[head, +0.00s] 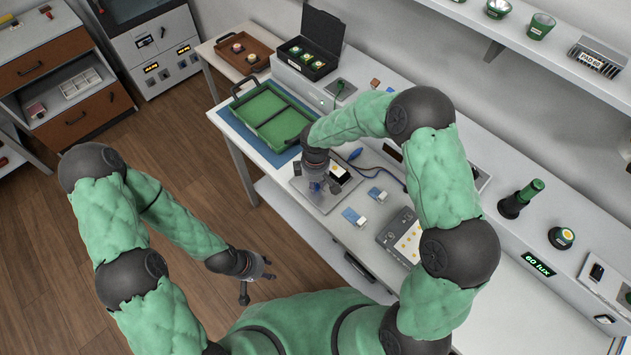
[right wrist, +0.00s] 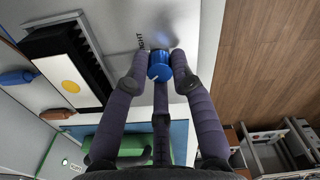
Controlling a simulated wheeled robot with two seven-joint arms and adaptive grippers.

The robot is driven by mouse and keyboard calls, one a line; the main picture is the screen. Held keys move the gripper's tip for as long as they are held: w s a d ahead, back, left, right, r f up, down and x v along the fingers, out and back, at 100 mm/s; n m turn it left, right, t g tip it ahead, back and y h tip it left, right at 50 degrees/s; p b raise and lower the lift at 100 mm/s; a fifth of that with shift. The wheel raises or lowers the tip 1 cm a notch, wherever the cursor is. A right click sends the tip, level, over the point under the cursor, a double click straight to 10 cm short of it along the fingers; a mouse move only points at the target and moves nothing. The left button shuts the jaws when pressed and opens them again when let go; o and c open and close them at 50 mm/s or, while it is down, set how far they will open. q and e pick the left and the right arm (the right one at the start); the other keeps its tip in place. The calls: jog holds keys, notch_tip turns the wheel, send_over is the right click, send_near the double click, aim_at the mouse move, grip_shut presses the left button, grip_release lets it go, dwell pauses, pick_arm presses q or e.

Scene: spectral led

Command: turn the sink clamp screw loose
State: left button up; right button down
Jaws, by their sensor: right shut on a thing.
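The sink clamp screw has a round blue knob (right wrist: 159,66) with a pale mark on its face, beside a light grey plate. My right gripper (right wrist: 161,76) is shut on this knob, with dark fingers on both sides of it. In the head view my right gripper (head: 318,184) points down at the grey plate (head: 322,202) and mostly hides the knob. A black finned heat sink (right wrist: 60,55) stands beside it, with a white tile bearing a yellow dot. My left gripper (head: 256,277) hangs empty in front of the bench, its fingers spread apart.
A green tray (head: 268,117) lies on a blue mat behind the plate. Small blue-and-white packets (head: 354,217) and a grey box with yellow dots (head: 404,238) lie to the right. Open floor surrounds my left gripper.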

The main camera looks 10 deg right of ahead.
jog(key=shift+w+r+n+p, duration=0.15)
jog(key=shift+n+p, duration=0.2)
jog(key=shift+n, duration=0.95)
jog(key=c, duration=1.1)
grip_release()
jog(key=shift+a, duration=0.1)
jog(key=shift+o, duration=0.2)
notch_tip(320, 180, up, 12)
